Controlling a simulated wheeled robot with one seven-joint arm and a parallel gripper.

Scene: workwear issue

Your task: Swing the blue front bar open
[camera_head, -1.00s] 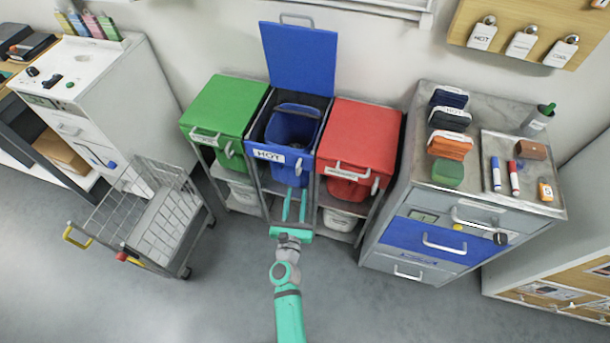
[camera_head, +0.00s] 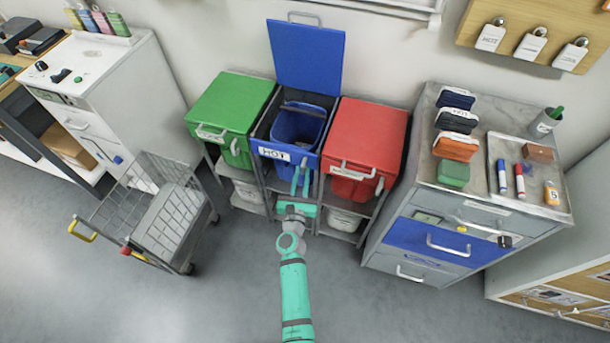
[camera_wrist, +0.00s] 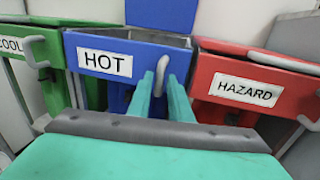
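The blue front bar (camera_head: 285,155) carries a HOT label and lies straight across the front of the middle stand. It also shows in the wrist view (camera_wrist: 125,57), with a grey upright handle (camera_wrist: 163,73) near its right end. My gripper (camera_head: 301,170) is in front of that right end, fingers pointing at it. In the wrist view my gripper (camera_wrist: 161,80) is open, with a narrow gap between its fingers. The handle shows in line with this gap; I cannot tell whether the fingertips touch it. The blue bin (camera_head: 297,127) stands behind the bar, its lid (camera_head: 306,55) raised.
A green bin (camera_head: 230,100) stands left and a red HAZARD bin (camera_head: 368,130) right, both lidded and close to the blue one. A wire cart (camera_head: 160,215) stands at the left, a grey drawer cabinet (camera_head: 390,240) at the right. The floor in front is clear.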

